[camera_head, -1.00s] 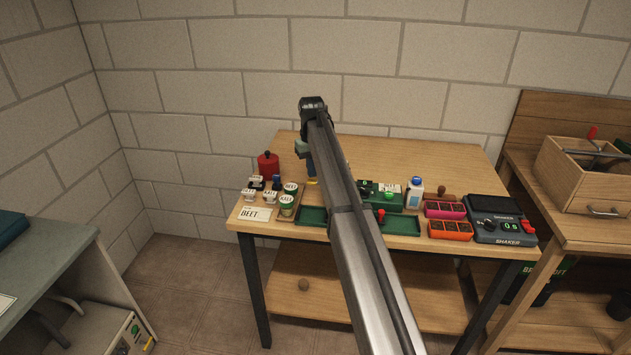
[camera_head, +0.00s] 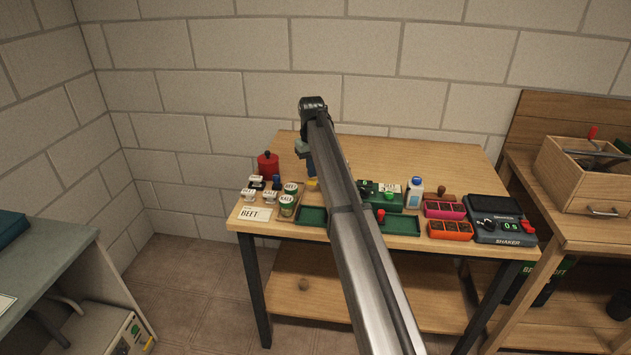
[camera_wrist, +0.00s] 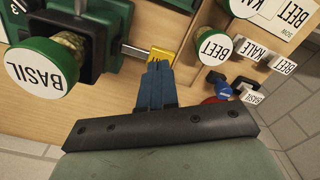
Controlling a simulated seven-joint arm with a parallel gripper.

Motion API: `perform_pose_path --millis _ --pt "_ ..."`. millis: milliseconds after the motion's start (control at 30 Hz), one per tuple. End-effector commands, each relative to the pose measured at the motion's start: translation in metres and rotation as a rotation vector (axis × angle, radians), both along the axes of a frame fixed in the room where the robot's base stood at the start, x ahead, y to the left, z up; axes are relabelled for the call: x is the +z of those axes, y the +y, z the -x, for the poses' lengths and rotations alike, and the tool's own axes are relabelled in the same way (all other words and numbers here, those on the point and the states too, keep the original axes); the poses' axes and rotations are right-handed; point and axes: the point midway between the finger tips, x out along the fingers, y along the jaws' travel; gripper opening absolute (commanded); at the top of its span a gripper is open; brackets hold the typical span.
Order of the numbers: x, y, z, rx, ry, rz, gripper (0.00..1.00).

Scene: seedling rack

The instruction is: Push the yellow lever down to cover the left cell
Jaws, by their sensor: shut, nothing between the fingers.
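The yellow lever (camera_wrist: 160,60) is a small block on a thin metal rod that runs from a dark green device (camera_wrist: 112,22) in the wrist view. It also shows as a yellow spot (camera_head: 312,185) left of my arm in the head view. My gripper (camera_wrist: 156,64) is shut and empty. Its blue fingertips are at the lever's near edge and seem to touch it, though contact is not certain. My gripper (camera_head: 311,177) also shows just above the lever in the head view. My arm hides most of the device there, and I cannot make out the left cell.
BEET and KALE jars (camera_head: 287,204), a red canister (camera_head: 268,164) and a green tray (camera_head: 312,216) are near the lever. A white bottle (camera_head: 414,192) and the shaker (camera_head: 497,222) stand right. The table's back is clear.

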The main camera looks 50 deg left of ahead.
Motion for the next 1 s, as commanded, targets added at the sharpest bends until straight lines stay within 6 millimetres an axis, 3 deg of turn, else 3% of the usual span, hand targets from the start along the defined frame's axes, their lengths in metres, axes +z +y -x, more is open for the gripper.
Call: perform_pose_path --millis 1000 --pt "-0.0097 0.0 0.0 0.0 0.0 0.0 0.0"
